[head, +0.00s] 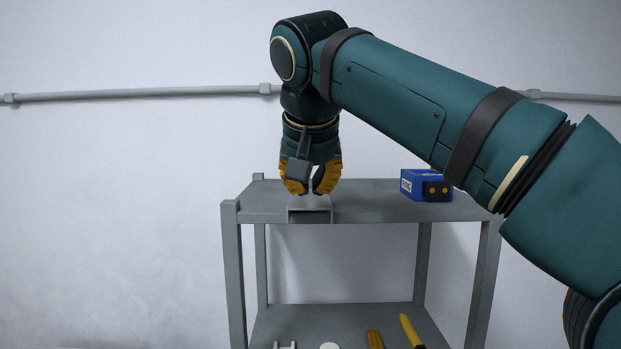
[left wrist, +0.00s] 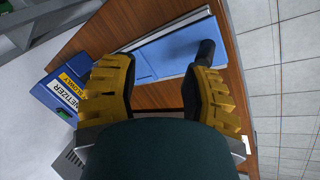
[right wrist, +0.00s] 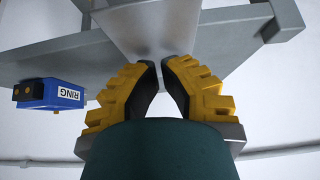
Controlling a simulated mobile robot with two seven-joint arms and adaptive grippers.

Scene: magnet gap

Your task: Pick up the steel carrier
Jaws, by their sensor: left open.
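The steel carrier, a grey channel-shaped piece (head: 310,214), sits at the front edge of the upper shelf in the head view. It also shows as a flat grey surface beyond the fingertips in the right wrist view (right wrist: 150,28). My right gripper (head: 311,192) points down right over the carrier, its yellow fingers close together. In the right wrist view (right wrist: 164,66) a narrow gap lies between the tips; whether they hold part of the carrier is unclear. My left gripper (left wrist: 160,88) is open and empty in the left wrist view, outside the head view.
A blue box (head: 426,185) stands right of the carrier on the grey rack (head: 375,212). Several small items lie on the lower shelf (head: 340,318). A wooden table (left wrist: 150,96) bears a blue folder (left wrist: 168,52), a black cylinder (left wrist: 205,52) and a blue labelled box (left wrist: 62,92).

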